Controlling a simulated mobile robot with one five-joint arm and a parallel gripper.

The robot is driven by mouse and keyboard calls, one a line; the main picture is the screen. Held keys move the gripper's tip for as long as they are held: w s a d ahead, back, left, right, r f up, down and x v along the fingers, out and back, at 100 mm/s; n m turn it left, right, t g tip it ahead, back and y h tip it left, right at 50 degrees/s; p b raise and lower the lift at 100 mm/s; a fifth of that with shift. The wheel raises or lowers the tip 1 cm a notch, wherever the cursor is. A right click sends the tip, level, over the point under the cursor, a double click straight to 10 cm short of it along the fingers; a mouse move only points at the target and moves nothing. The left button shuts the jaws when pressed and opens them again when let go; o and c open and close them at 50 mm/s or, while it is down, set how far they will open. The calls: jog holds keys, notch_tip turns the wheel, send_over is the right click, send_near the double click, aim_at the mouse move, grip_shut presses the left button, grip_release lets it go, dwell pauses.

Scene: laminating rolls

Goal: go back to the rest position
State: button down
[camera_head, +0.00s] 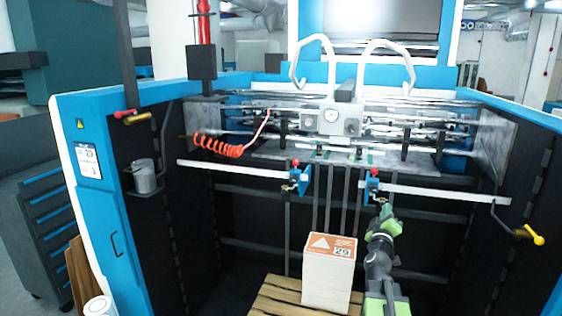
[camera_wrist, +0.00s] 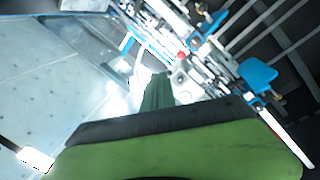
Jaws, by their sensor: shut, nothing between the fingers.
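My gripper (camera_head: 384,212) is at the end of my green and grey arm, right of centre in the head view. It is raised in front of the blue machine, just below the right blue clamp (camera_head: 371,186), which hangs on a white bar. In the head view it looks close to this clamp; I cannot tell whether they touch. The wrist view shows a green and black part of my gripper (camera_wrist: 158,95) across the bottom, with nothing held. A blue clamp piece (camera_wrist: 257,74) shows at the right of the wrist view.
A paper stack (camera_head: 328,285) with an orange label stands on a wooden pallet (camera_head: 268,300), left of my arm. The left blue clamp (camera_head: 302,182) hangs beside the right one. A red coiled hose (camera_head: 215,145) hangs at left. A yellow-handled crank (camera_head: 533,234) sticks out at right.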

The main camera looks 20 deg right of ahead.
jog(key=w+a+f+m+g, duration=0.25)
jog(key=a+m, duration=0.25)
jog(key=a, duration=0.7)
jog(key=s+a+f+m+g+y, duration=0.3)
jog(key=a+f+g, duration=0.2)
jog(key=a+f, duration=0.8)
jog(key=s+a+f+n+g+y, duration=0.5)
jog(key=s+a+f+g+y, duration=0.3)
jog(key=s+a+f, duration=0.4)
jog(key=s+a+y, duration=0.1)
jog(key=a, duration=0.3)
jog(key=shift+s, duration=0.35)
jog(key=shift+f, duration=0.1)
